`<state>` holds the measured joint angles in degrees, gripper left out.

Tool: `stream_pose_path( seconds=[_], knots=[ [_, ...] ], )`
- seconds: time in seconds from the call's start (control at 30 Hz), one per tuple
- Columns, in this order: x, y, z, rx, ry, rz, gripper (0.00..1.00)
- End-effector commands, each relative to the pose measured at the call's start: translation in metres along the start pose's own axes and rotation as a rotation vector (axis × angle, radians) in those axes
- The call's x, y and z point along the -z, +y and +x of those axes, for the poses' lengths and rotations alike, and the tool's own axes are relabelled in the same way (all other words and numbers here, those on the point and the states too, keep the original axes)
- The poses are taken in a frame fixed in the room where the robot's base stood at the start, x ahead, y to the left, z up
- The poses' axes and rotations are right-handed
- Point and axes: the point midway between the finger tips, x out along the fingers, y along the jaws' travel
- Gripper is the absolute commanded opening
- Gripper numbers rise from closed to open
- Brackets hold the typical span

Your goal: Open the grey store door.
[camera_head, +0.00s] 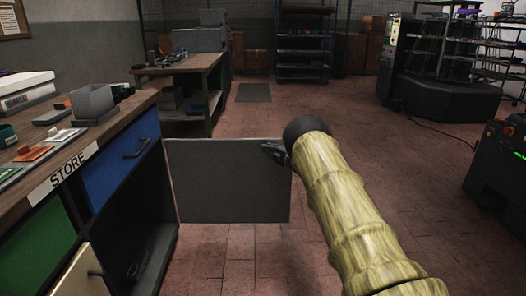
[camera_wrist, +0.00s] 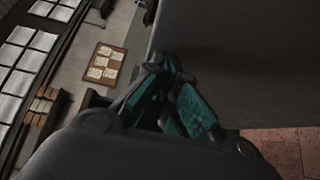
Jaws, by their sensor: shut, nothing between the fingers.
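The grey store door (camera_head: 230,185) stands swung out from the bench cabinet, at about a right angle to its front. Its left edge is at the cabinet, and a dark open compartment (camera_head: 150,255) shows below the blue drawer. My gripper (camera_head: 272,150) is at the door's free right edge, near its top corner. In the wrist view, my gripper's teal-padded fingers (camera_wrist: 168,92) are together and empty, beside the large grey door panel (camera_wrist: 245,60). I cannot tell whether they touch the panel.
The bench top carries a STORE label (camera_head: 68,172), a grey bin (camera_head: 92,102) and small items. Below it are a blue drawer (camera_head: 115,165) and a green drawer (camera_head: 38,250). A workbench (camera_head: 190,75) stands behind. A dark machine (camera_head: 500,165) is at right; open brick floor lies between.

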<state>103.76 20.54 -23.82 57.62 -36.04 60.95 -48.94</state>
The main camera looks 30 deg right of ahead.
Motion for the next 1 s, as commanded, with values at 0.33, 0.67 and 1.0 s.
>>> stream_pose_path(
  seconds=[0.33,0.67,1.0],
  knots=[
    [0.007,0.002,-0.001,0.0,0.004,0.001,0.0],
    [0.033,0.001,-0.03,0.002,0.013,0.002,0.0],
    [0.024,0.001,-0.089,0.0,0.013,0.002,0.0]
  ],
)
